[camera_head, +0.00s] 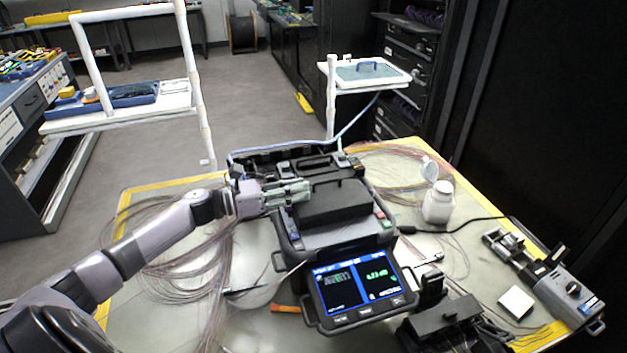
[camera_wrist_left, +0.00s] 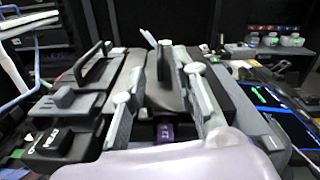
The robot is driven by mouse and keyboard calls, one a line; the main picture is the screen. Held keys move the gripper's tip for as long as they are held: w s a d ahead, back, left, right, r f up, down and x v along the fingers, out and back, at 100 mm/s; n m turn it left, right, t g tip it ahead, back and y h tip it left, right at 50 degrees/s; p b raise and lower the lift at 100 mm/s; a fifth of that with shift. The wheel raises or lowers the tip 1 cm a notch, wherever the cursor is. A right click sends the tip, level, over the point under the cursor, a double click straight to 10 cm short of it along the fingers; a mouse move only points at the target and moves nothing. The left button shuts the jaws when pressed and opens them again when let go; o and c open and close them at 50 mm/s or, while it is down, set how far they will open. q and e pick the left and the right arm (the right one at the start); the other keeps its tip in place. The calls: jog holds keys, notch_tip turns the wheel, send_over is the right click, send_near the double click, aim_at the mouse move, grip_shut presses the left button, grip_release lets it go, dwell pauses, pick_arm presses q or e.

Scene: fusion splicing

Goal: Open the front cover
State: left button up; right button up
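The fusion splicer (camera_head: 330,238) stands mid-table with its lit screen (camera_head: 360,287) facing the front. A dark raised block (camera_head: 338,203) on its top, seemingly the front cover, looks closed. My left gripper (camera_head: 305,189) reaches in from the left, its fingers pointing right at this block's left end. In the left wrist view the two grey fingers (camera_wrist_left: 164,72) are apart, with a dark upright part (camera_wrist_left: 164,58) of the splicer between them. I cannot tell whether they touch it. My right gripper is not in view.
A white bottle (camera_head: 438,203) stands right of the splicer. A dark device (camera_head: 445,318) stands at the front right, beside a small white block (camera_head: 516,302) and a grey tool (camera_head: 568,290). Loose fibres (camera_head: 165,255) lie coiled on the left of the table.

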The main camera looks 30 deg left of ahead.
aim_at(314, 184)
pick_arm(q)
jog(key=shift+p+x, duration=0.5)
jog(key=shift+x, duration=1.8)
jog(key=shift+c, duration=0.4)
grip_shut()
jog(key=shift+f, duration=0.1)
